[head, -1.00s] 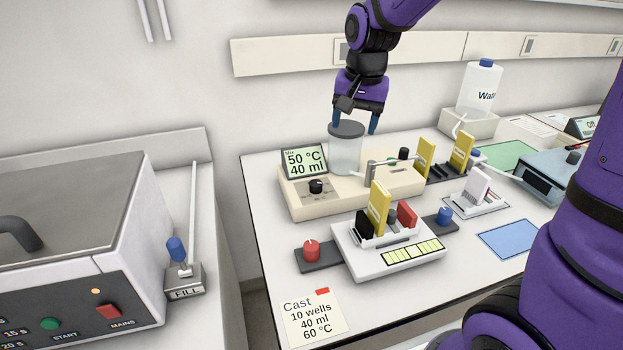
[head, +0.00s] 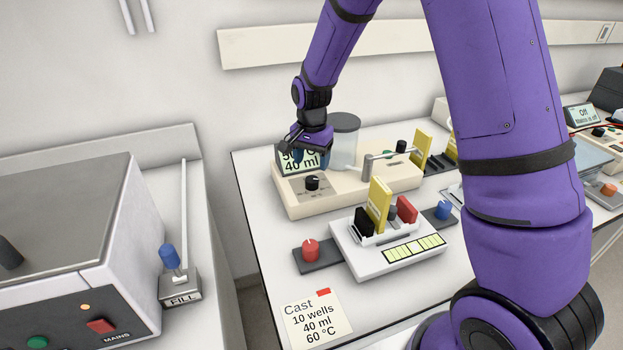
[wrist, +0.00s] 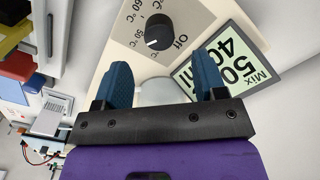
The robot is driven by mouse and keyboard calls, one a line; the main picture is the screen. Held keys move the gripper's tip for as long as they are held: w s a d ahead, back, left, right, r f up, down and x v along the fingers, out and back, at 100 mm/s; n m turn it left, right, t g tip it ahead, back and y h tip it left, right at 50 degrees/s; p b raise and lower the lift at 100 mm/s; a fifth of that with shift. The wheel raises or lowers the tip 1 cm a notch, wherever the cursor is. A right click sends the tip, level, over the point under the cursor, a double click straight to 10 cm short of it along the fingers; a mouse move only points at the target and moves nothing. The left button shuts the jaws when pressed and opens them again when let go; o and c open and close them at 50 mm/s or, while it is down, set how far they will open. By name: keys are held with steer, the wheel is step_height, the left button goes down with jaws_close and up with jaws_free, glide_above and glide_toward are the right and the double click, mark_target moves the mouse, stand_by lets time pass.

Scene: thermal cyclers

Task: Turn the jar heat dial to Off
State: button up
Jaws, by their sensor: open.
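The jar heat dial (head: 312,183) is a black knob on the cream jar unit (head: 345,192). In the wrist view the dial (wrist: 158,31) shows a white pointer line, with "Off" and temperature marks printed around it. The pointer is not aimed at the "Off" label. In the head view my gripper (head: 311,158) partly covers the display.
The clear jar (head: 343,145) with a grey lid stands just right of my gripper. A casting tray (head: 385,255) with yellow, black and red pieces and a red knob (head: 310,250) sit in front. A metal-lidded machine (head: 60,215) stands left.

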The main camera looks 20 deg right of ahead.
mark_target(312, 179)
step_height(312, 179, down, 7)
steer(key=shift+r, duration=0.15)
steer(key=shift+c, duration=0.5)
steer(key=c, duration=0.8)
steer(key=shift+c, duration=0.2)
